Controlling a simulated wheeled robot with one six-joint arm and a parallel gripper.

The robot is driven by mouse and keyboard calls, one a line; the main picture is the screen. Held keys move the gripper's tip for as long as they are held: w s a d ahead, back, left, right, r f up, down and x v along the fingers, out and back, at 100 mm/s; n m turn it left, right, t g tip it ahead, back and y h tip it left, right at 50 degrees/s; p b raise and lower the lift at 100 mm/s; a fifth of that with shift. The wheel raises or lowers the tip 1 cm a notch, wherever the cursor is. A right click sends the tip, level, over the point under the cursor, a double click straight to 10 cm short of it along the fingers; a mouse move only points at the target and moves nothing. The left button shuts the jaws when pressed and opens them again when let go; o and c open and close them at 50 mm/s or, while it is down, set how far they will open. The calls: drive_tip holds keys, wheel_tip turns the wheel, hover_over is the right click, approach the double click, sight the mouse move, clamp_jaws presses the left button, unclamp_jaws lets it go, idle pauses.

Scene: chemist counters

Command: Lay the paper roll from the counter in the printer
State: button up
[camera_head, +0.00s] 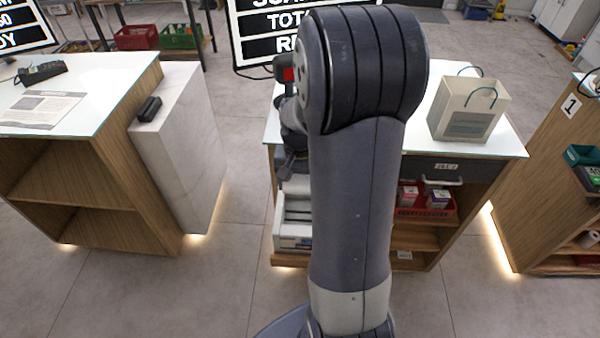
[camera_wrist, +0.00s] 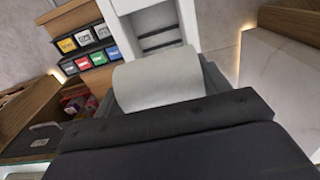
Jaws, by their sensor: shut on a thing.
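My gripper (camera_wrist: 158,92) is shut on the white paper roll (camera_wrist: 158,78), with a grey finger at each side of it in the wrist view. In the head view my arm hides the roll and most of the gripper. Beyond the roll in the wrist view is a white housing (camera_wrist: 187,22) with dark slots. A white slotted unit (camera_head: 293,238) also shows low at the left front of the middle counter (camera_head: 500,140) in the head view. I cannot tell whether this is the printer. The roll appears apart from the housing, though its far edge overlaps it in the picture.
A paper bag (camera_head: 468,108) stands on the middle counter's right side. A red basket (camera_head: 428,204) with boxes sits on the shelf below. A marble-sided counter (camera_head: 180,150) stands left, across a clear floor gap. Several coloured labelled boxes (camera_wrist: 90,58) show left in the wrist view.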

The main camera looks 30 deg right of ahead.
sight(299, 177)
drive_tip(key=shift+f+b, duration=2.1)
drive_tip(key=shift+f, duration=0.65)
drive_tip(key=shift+s+a+f+b, duration=0.1)
drive_tip(key=shift+f+b, duration=0.3)
drive_tip(key=shift+f, duration=0.15)
drive_tip(key=o, duration=1.1)
wheel_tip(299, 177, up, 11)
drive_tip(key=shift+f, duration=0.15)
wheel_tip(299, 177, up, 8)
drive_tip(key=p, duration=0.7)
